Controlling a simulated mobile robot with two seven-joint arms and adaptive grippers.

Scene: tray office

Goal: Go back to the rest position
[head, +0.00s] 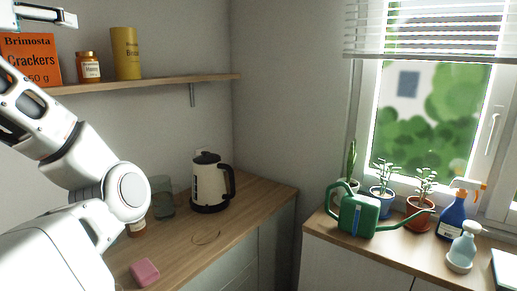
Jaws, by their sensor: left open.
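My left arm comes in from the left edge, bent upward. My left gripper (60,31) is at the top left corner, partly cut off by the frame edge. It is open and appears empty, in front of the orange crackers box (31,62) on the shelf. My right gripper is not in view.
The wall shelf (160,82) also holds a honey-coloured jar (89,69) and a yellow canister (126,54). On the counter (245,205) are a kettle (207,184), a glass container (162,198) and a pink block (144,272). A green watering can (358,215), plants and bottles stand by the window.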

